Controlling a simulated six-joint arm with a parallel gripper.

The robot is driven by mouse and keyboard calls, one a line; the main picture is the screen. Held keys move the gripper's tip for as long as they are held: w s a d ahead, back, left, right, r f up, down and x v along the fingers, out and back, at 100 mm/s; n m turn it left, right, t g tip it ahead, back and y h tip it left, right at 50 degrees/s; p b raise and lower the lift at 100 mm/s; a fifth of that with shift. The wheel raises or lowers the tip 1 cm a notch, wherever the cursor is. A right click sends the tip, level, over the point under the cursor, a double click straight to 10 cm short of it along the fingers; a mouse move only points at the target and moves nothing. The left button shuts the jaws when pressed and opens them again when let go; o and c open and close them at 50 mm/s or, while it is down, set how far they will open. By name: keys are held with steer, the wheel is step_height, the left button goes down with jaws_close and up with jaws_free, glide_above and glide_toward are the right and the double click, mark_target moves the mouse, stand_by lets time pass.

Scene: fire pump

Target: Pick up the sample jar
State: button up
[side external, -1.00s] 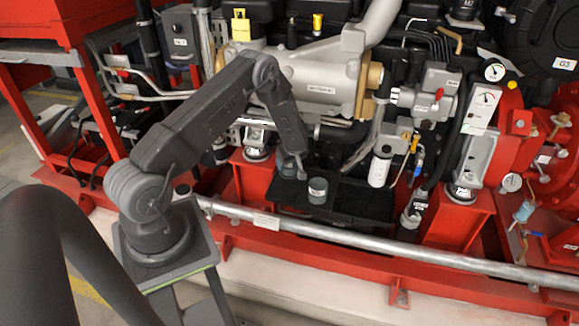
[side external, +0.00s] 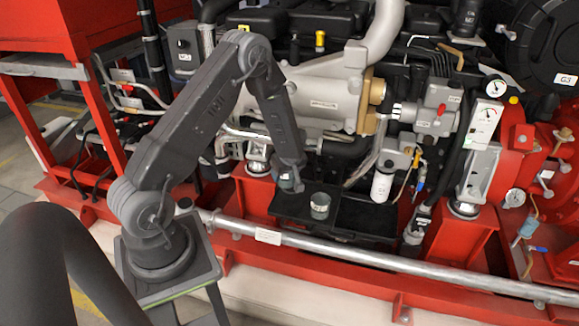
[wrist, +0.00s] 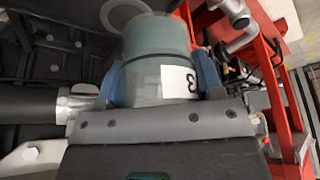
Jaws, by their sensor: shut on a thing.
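In the wrist view a grey-green cylindrical sample jar (wrist: 150,50) with a white label sits between the blue fingers of my gripper (wrist: 155,82). The fingers are shut on its sides. The label shows a sideways mark like a 3. In the side view my gripper (side external: 290,180) points down near the back left of a black tray (side external: 365,218), and the held jar is small and partly hidden at its tip. A second, similar jar (side external: 319,206) stands upright on the tray, just right of my gripper. I cannot tell the held jar's exact height.
A silver pipe (side external: 350,257) runs along the front of the red frame. A white cylindrical filter (side external: 382,186) hangs right of the tray. The large metal engine housing (side external: 322,98) is behind my gripper. The right part of the tray looks clear.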

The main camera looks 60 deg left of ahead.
steer(key=s+d, duration=0.9)
steer(key=w+d+r+m+t+h, duration=0.2)
steer(key=w+d+r+m, duration=0.2)
steer(key=d+m, duration=0.4)
steer(key=w+d+r+m+t+h, duration=0.25)
steer(key=w+d+r+m, duration=0.2)
steer(key=d+m, duration=0.4)
steer(key=s+a+f+n+y, duration=0.1)
steer(key=s+a+n, duration=0.2)
steer(key=a, duration=0.6)
steer(key=s+a+f+n+g+y, duration=0.1)
steer(key=s+a+f+n, duration=0.1)
steer(key=a, duration=0.7)
steer(key=s+a+f+n+y, duration=0.1)
steer(key=s+a+n, duration=0.2)
steer(key=a, duration=0.6)
steer(key=shift+m, duration=0.25)
steer(key=w+d+f, duration=0.2)
steer(key=w, duration=0.1)
steer(key=w+d+f, duration=0.2)
steer(key=w, duration=0.1)
steer(key=w+d+f, duration=0.2)
steer(key=w+f, duration=0.1)
steer(key=shift+w, duration=0.15)
steer(key=shift+w+d+f, duration=0.1)
steer(key=shift+d+f, duration=0.05)
steer(key=shift+f, duration=1.95)
steer(key=shift+f, duration=0.1)
